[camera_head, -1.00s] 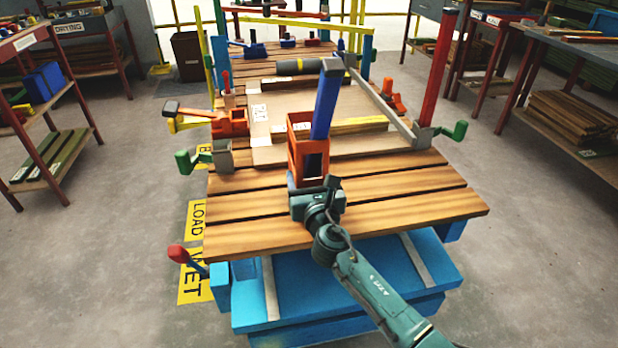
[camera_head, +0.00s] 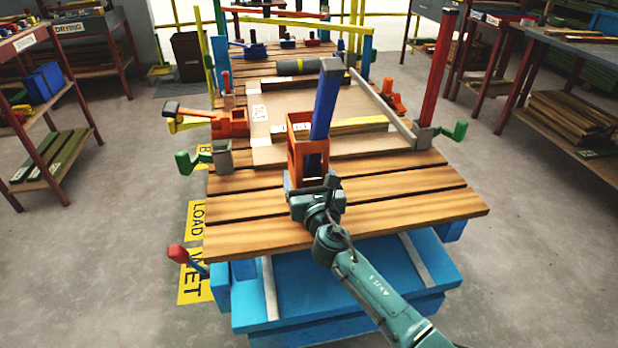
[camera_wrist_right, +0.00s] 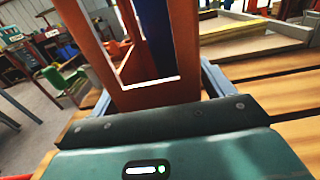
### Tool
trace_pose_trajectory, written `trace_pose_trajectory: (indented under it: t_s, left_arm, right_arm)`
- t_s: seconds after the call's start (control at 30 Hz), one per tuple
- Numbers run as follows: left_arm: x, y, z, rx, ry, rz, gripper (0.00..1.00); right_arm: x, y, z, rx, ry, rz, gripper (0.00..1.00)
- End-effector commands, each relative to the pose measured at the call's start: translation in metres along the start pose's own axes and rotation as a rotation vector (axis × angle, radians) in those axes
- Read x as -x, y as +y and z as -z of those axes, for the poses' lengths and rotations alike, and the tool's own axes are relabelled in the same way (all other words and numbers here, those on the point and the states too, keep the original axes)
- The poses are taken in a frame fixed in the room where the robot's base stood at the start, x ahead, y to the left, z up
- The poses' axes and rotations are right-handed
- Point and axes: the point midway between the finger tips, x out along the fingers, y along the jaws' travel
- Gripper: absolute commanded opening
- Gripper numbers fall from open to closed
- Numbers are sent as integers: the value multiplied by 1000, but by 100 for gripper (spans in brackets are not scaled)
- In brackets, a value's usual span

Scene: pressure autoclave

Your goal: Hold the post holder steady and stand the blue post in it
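The blue post (camera_head: 326,105), with a grey top end, stands in the orange post holder (camera_head: 294,155), its top leaning slightly right in the head view. Its lower part shows through the holder's window, and the post also shows behind the holder's frame in the right wrist view (camera_wrist_right: 156,35). The holder (camera_wrist_right: 160,97) is an open-sided frame near the front of the slatted table. My right gripper (camera_head: 310,183) has its fingers on both sides of the holder's base, as the right wrist view shows (camera_wrist_right: 155,92). My left gripper is not in view.
The slatted wooden table (camera_head: 400,208) has bare boards at its front right. A framed board (camera_head: 355,143) lies behind the holder. A grey clamp with a green handle (camera_head: 222,157) stands left, and a red upright (camera_head: 438,70) right.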

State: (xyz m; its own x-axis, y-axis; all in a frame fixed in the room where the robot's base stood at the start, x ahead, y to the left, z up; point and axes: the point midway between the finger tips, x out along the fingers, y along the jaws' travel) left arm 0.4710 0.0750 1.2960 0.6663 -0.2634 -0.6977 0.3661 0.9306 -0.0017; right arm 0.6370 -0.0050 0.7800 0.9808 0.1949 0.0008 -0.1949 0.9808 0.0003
Motion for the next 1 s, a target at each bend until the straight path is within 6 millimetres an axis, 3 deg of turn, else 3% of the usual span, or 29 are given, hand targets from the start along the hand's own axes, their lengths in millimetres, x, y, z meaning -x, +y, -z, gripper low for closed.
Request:
trace_pose_trajectory:
  t_s: [0.1,0.47,1.0]
  left_arm:
    - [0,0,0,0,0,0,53]
    - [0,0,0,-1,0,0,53]
    - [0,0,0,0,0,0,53]
  right_arm:
    - [0,0,0,0,0,0,89]
    - [9,0,1,1,0,0,89]
    - [105,0,1,0,2,-1,89]
